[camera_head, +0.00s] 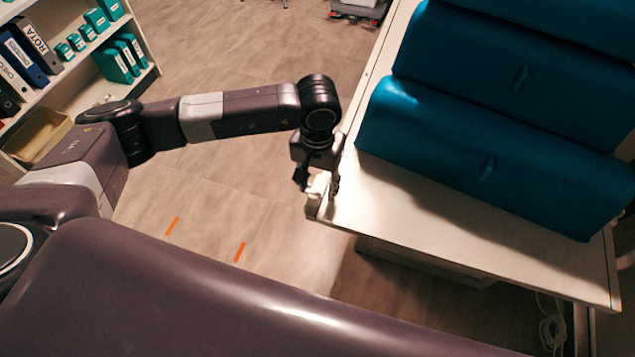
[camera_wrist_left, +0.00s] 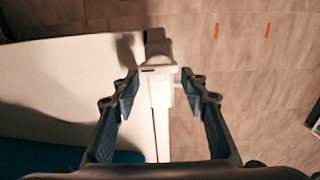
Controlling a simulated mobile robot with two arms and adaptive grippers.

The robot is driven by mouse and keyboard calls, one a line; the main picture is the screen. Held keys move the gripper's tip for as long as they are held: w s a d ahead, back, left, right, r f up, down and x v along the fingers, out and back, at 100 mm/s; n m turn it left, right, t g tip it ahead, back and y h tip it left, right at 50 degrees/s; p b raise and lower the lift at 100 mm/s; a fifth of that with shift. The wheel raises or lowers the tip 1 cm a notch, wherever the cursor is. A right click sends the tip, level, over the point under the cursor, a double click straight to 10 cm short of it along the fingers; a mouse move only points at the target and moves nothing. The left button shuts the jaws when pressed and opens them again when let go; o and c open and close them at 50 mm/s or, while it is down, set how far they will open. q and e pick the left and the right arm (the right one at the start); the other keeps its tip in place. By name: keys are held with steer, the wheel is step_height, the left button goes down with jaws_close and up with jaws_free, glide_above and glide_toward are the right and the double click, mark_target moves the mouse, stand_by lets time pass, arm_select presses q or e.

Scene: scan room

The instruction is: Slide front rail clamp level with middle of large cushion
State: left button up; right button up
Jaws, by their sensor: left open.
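A small pale rail clamp (camera_head: 318,187) sits at the left front corner of the white table (camera_head: 450,235). In the left wrist view the clamp (camera_wrist_left: 155,50) is a white block on the rail along the table edge. My left gripper (camera_head: 318,184) is open and points down over it. In the left wrist view its two blue-padded fingers (camera_wrist_left: 159,79) stand on either side of the clamp, with visible gaps. Blue cushions lie across the table: a front one (camera_head: 480,150), one behind it (camera_head: 520,75), and a further one. My right gripper is not in view.
A shelf with binders (camera_head: 25,60) and teal boxes (camera_head: 118,60) stands at the far left. Orange floor marks (camera_head: 172,227) lie on the open floor left of the table. A cable (camera_head: 552,325) hangs below the table's right front corner.

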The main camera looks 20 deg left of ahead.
arm_select(q)
jaws_close()
stand_by(0.4)
